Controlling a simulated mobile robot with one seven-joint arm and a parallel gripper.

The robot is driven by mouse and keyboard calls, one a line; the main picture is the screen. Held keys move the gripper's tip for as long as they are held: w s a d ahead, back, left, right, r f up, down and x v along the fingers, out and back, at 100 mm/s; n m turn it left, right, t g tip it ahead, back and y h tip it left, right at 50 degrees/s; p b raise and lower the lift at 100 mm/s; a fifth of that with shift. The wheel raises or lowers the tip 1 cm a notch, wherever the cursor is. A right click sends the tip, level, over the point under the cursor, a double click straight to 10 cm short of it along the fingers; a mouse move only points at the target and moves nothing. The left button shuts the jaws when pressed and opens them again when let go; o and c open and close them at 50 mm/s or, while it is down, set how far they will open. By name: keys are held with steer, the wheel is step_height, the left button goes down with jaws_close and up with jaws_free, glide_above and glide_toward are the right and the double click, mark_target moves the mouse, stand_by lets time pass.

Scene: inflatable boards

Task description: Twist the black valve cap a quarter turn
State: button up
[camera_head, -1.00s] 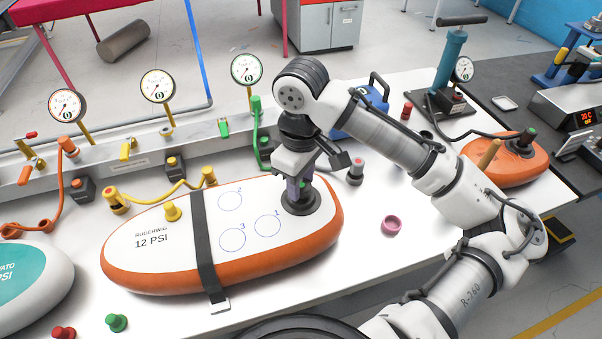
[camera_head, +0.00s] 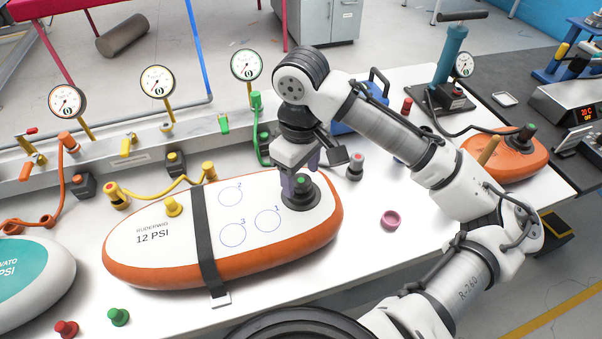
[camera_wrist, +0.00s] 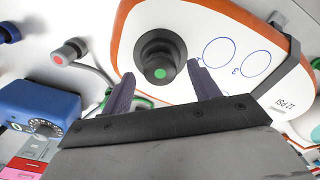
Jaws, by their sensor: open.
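The black valve cap (camera_head: 300,187) with a green dot on top sits at the right end of the white and orange board marked "12 PSI" (camera_head: 150,262). In the wrist view the cap (camera_wrist: 160,58) shows from above with its green centre. My gripper (camera_head: 299,184) is just above and behind the cap. The cap lies beyond the fingertips, roughly centred on the gap. I cannot tell whether either finger touches it.
A dark strap (camera_head: 205,240) crosses the board. A grey fitting with a red top (camera_head: 355,166) and a blue case (camera_head: 362,118) stand behind and right. Gauges and hoses line the back.

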mark_target(301, 180)
step_height(301, 180, up, 13)
steer(key=shift+b, duration=0.3)
